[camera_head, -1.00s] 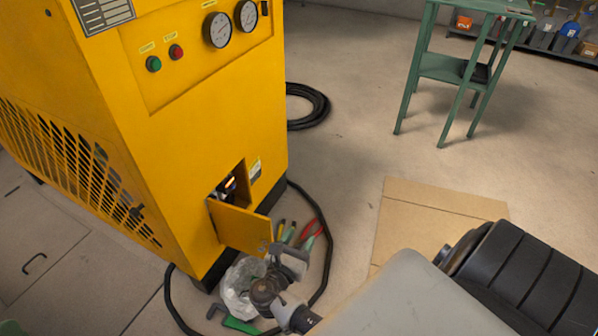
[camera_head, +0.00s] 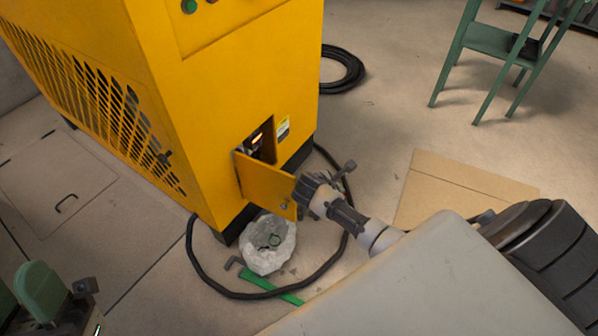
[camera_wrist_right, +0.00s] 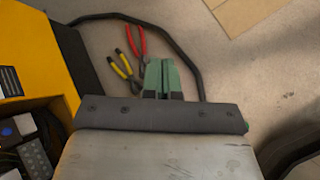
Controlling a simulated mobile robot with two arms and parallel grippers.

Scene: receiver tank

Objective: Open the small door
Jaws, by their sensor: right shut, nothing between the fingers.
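The small door (camera_head: 265,185) is a yellow panel low on the yellow cabinet (camera_head: 225,80). It stands partly open, swung out from its left edge, with a small latch near its free edge. Behind it a dark opening (camera_head: 264,140) shows some parts inside. My right gripper (camera_head: 318,190) is at the door's free right edge; I cannot tell whether they touch. In the right wrist view its green fingers (camera_wrist_right: 162,78) are shut together and empty. That view shows the compartment's inside (camera_wrist_right: 25,145) at lower left.
A clear plastic bag (camera_head: 268,245), a green tool (camera_head: 290,299) and a black hose (camera_head: 225,288) lie on the floor below the door. Red pliers (camera_wrist_right: 139,45) and yellow pliers (camera_wrist_right: 123,66) lie past my right fingers. Cardboard (camera_head: 465,190) lies to the right.

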